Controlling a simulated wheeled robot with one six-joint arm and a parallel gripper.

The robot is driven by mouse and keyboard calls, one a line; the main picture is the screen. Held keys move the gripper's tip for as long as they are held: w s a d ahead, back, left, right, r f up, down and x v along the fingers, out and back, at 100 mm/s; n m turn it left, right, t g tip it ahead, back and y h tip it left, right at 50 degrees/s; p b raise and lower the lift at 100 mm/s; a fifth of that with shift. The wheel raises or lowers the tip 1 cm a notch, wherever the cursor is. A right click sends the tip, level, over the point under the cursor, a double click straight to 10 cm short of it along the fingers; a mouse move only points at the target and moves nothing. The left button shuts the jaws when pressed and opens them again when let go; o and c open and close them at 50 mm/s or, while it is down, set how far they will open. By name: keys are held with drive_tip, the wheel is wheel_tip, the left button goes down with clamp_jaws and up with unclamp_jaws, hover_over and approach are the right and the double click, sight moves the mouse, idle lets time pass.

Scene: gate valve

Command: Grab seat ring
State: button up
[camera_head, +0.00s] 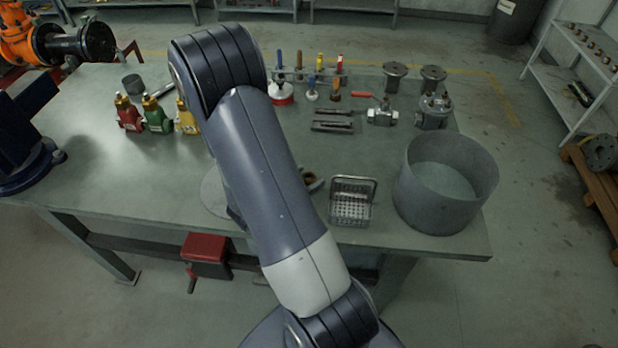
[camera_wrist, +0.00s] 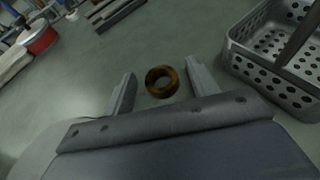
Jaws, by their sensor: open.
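The seat ring (camera_wrist: 162,81), a small bronze-brown ring, lies flat on the green table in the wrist view. My gripper (camera_wrist: 160,88) is open and empty, with one finger on each side of the ring and a gap to each. The ring sits near the level of the fingertips in the picture; how high the fingers are above the table I cannot tell.
A perforated metal basket (camera_wrist: 285,55) stands close to the right finger; it also shows in the head view (camera_head: 352,202). A large grey cylinder (camera_head: 445,190) stands right of it. Valves (camera_head: 154,114), tools and fittings stand farther back. The table's front edge is near.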

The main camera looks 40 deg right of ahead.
drive_tip(key=shift+c, duration=0.4)
drive_tip(key=c, duration=1)
drive_tip(key=shift+o, duration=0.2)
